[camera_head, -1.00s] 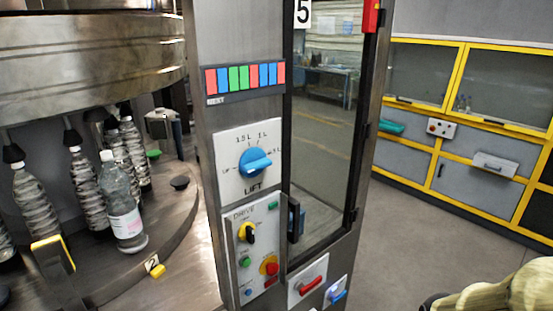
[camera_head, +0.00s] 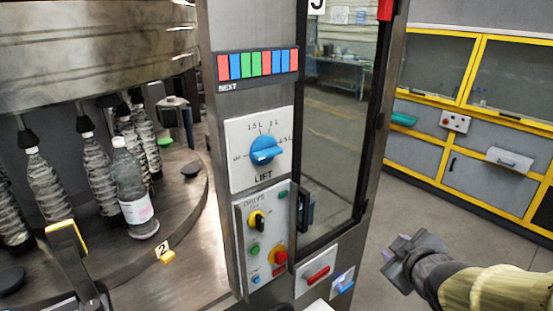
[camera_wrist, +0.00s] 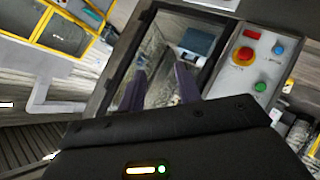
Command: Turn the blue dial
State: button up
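The blue dial (camera_head: 266,150) sits on a white plate marked LIFT (camera_head: 243,178) on the machine's steel column. Its raised grip lies nearly level, its right end tipped slightly up. Marks are printed around it, including 1.5 L and 2 L above; the left one is hard to read. My gripper (camera_head: 398,258) is to the lower right of the dial, well apart from it. In the wrist view my gripper (camera_wrist: 160,84) shows two dark fingers spread apart with nothing between them. I cannot make out the dial in the wrist view.
Below the dial is the DRIVE panel (camera_head: 241,262) with a yellow-black switch and a red knob (camera_head: 278,257). Red (camera_head: 318,273) and blue (camera_head: 343,282) handles sit lower right. A framed glass door (camera_head: 335,120) adjoins the column. Bottles (camera_head: 137,195) stand left. Floor is clear at right.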

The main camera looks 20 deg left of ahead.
jog(key=s+a+r+n+y, duration=0.3)
jog(key=a+r+n+y, duration=0.3)
jog(key=r+n, duration=0.1)
jog(key=s+a+r+n+y, duration=0.3)
jog(key=a+r+n+y, duration=0.3)
jog(key=n, duration=0.4)
jog(key=shift+a+r+g, duration=0.4)
jog(key=shift+a+r, duration=0.25)
jog(key=shift+r, duration=0.3)
jog(key=shift+w+a, duration=0.1)
